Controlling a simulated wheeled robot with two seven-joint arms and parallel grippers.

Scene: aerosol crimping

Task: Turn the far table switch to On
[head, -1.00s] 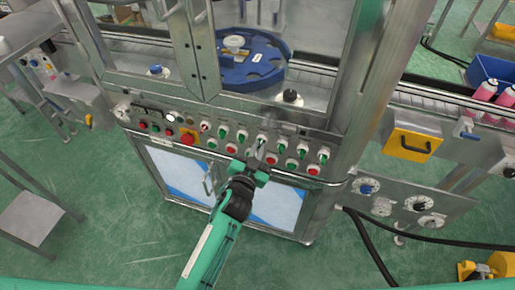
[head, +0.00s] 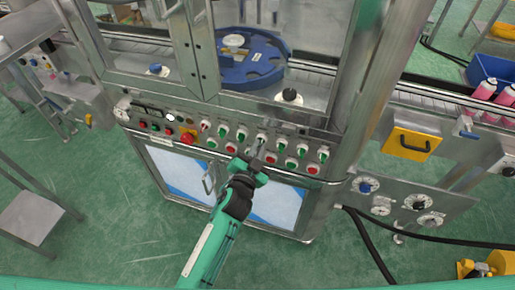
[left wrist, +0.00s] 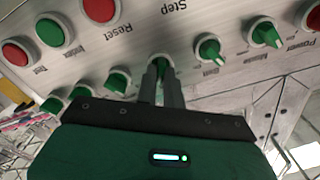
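A row of round selector switches with green handles (head: 242,135) runs along the sloped front panel (head: 138,113) of the machine. My left gripper (head: 261,141) reaches up to the middle switch of this row. In the left wrist view its two fingers (left wrist: 161,72) stand close together with their tips at that switch's green handle (left wrist: 160,60). They look shut on it, and they partly hide the handle, so its exact angle is unclear. I cannot read this switch's label or tell that it is the far table switch. My right gripper is not in view.
Neighbouring switches (left wrist: 208,48) sit close on both sides of my fingers. Red and green push buttons (head: 271,158) sit just below the row, and a red knob on yellow (head: 187,137) is to the left. A blue round table (head: 262,70) is behind the glass doors.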

